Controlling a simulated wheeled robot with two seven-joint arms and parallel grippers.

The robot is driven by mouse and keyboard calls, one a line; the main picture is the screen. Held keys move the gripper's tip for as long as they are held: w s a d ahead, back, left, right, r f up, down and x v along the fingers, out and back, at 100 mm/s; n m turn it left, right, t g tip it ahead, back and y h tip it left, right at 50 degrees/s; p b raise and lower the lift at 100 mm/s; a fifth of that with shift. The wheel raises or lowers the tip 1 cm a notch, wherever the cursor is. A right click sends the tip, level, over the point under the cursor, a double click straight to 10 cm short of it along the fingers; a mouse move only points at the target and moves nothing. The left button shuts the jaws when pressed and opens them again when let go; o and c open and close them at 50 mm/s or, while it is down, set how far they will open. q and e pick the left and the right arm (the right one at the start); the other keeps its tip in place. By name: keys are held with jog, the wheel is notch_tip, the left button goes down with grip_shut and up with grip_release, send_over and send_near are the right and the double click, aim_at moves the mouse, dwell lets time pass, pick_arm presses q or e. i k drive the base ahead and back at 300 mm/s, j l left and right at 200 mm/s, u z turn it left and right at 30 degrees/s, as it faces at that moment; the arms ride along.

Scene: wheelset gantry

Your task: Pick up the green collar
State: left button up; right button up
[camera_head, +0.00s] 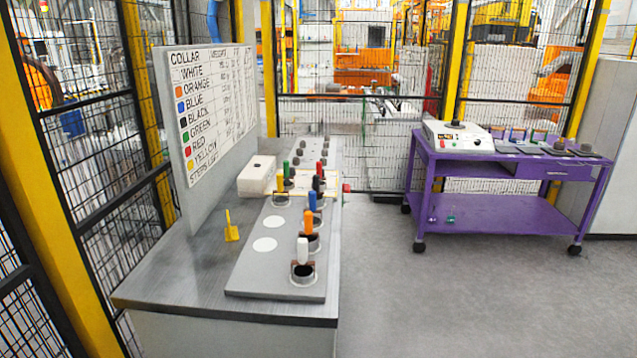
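The green collar (286,169) shows as a small upright green handle toward the far part of the workbench. It stands in the left row, just right of a white box. Its lower part is small and partly hidden among dark metal parts, so I cannot tell its full shape. To its right stand a red collar handle (319,169) and a black one (316,183). Neither of my grippers is in view.
A grey plate (250,277) on the bench (178,267) holds white (302,250), orange (308,222) and blue (312,201) handled collars. A yellow piece (231,232) stands left. A signboard (210,110) rises behind. A purple cart (500,212) is right; floor between is clear.

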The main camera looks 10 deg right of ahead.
aim_at(285, 163)
jog(key=z, duration=1.1)
jog(key=i+z, duration=0.3)
jog(key=i, duration=2.4)
jog(key=i+l+u, duration=0.15)
jog(key=i, duration=1.5)
jog(key=u, duration=0.5)
jog(key=i+u, duration=0.1)
jog(key=u, duration=0.35)
jog(key=l+u, duration=0.1)
jog(key=u, duration=0.4)
jog(key=l+u, duration=0.1)
jog(key=u, duration=0.85)
jog(key=i+l, duration=0.05)
jog(key=l, duration=0.05)
